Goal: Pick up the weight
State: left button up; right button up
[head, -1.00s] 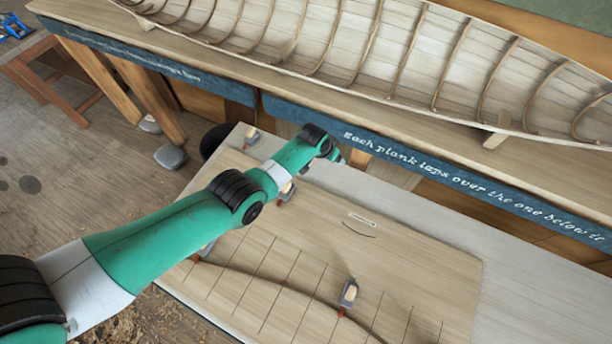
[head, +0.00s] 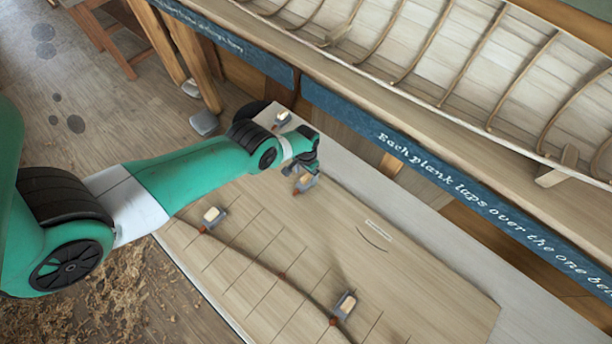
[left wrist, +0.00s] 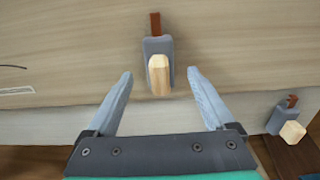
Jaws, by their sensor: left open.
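A grey weight with a pale wooden top and a brown tip (head: 305,183) rests near the far edge of the drawing board, partly hidden by my left gripper (head: 303,166). In the left wrist view the same weight (left wrist: 159,48) lies ahead, centred between the two spread fingers of my left gripper (left wrist: 160,74). The fingers are open and empty. The corner one also shows in the left wrist view (left wrist: 277,120). My right gripper is not in view.
The board (head: 420,270) carries a ruled grid and a long dark curved batten (head: 255,262). A blue lettered beam (head: 400,145) and the ribbed hull (head: 430,50) stand behind it. The board's right part is clear.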

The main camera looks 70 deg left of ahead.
aim_at(306, 180)
pick_arm(q)
notch_tip(306, 180, down, 5)
jog(key=b, duration=0.3)
jog(key=shift+r, duration=0.25)
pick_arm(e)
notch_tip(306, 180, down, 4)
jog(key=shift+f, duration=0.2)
pick_arm(q)
jog(key=shift+c, duration=0.3)
grip_shut()
